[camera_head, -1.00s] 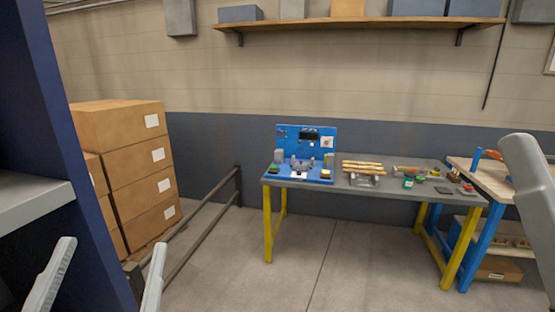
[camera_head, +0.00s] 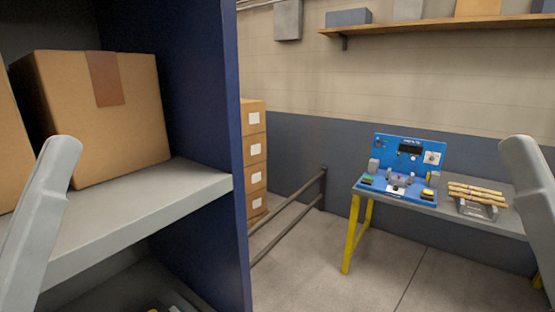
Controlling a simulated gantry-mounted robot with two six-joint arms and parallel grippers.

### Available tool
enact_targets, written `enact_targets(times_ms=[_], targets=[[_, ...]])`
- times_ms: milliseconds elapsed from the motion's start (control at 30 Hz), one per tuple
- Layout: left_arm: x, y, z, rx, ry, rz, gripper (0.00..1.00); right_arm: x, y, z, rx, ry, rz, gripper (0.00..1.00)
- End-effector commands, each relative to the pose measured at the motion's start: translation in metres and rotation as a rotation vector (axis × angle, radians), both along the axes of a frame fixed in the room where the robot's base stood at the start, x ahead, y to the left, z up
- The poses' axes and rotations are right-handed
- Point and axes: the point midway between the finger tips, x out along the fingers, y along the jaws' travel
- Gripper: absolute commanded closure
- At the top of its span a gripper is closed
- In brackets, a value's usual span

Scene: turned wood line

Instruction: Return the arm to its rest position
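A pale grey part of my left arm (camera_head: 38,215) rises at the left edge, in front of the shelf and a cardboard box. A matching grey part of my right arm (camera_head: 532,205) stands at the right edge, in front of the workbench side. No fingertips that I can make out show on either arm, so I cannot see whether either gripper is open or holds anything.
A dark blue rack (camera_head: 205,95) with a grey shelf (camera_head: 150,213) bears cardboard boxes (camera_head: 135,130) close on the left. Stacked cartons (camera_head: 254,150) and a floor rail (camera_head: 290,215) lie beyond. A workbench (camera_head: 456,213) with a blue panel (camera_head: 410,155) stands right. Floor between is clear.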

Motion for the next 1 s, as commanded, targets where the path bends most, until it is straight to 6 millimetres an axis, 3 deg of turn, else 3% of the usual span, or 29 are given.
enact_targets(times_ms=[33, 267, 600, 700, 833, 1000], targets=[[0.0, 0.0, 0.023, 0.001, 0.0, 0.001, 0.0, 0.0, 0.0, 0.023, 0.0, 0.001, 0.0, 0.5], [0.0, 0.0, 0.091, 0.0, 0.0, 0.001, 0.0, 0.0, 0.0, 0.091, 0.0, 0.001, 0.0, 0.5], [0.0, 0.0, 0.261, 0.001, 0.001, 0.002, 0.0, 0.0, 0.001, 0.261, 0.0, 0.0, 0.0, 0.5], [0.0, 0.001, 0.298, 0.001, 0.001, 0.002, 0.0, 0.0, 0.001, 0.299, 0.0, 0.0, 0.0, 0.5], [0.0, 0.001, 0.324, 0.001, 0.001, 0.002, 0.0, 0.0, 0.001, 0.324, 0.0, 0.001, 0.0, 0.5], [0.0, 0.001, 0.327, 0.001, 0.001, 0.002, 0.0, 0.0, 0.001, 0.327, 0.0, 0.001, 0.0, 0.5]])
